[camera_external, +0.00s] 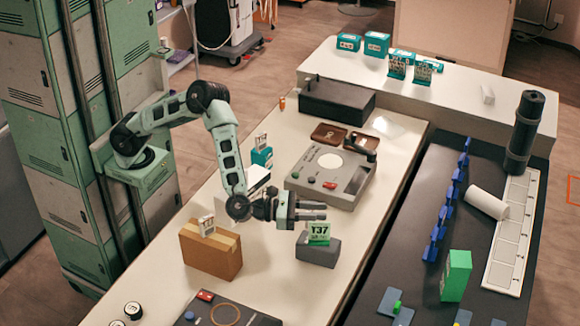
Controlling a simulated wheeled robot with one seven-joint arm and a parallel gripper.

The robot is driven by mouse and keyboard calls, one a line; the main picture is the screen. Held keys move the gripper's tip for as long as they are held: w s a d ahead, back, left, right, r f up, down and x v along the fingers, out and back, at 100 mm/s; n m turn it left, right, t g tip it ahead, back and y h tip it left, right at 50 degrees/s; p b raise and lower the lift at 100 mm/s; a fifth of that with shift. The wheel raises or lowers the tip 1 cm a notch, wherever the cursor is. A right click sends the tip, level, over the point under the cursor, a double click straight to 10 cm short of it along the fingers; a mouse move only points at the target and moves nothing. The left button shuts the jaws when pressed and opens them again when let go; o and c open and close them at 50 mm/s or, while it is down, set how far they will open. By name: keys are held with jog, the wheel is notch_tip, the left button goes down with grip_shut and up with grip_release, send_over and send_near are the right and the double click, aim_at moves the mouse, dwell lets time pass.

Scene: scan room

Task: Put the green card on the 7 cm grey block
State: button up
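A green card (319,233) marked "T37" stands upright on top of a grey block (318,253) near the middle of the white table. My gripper (316,211) points to the right, just above and behind the card in the picture. Its dark fingers look apart, with a gap between them, and I see nothing held in it. The card's top edge is close to the fingers; whether they touch cannot be told from this view.
A cardboard box (210,251) with a small card on it stands left of the block. A grey device (331,176) lies behind. A teal box (262,158) stands behind my forearm. A dark panel (225,310) lies at the front. The table right of the block is clear.

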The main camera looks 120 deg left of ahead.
jog(key=shift+r, duration=1.15)
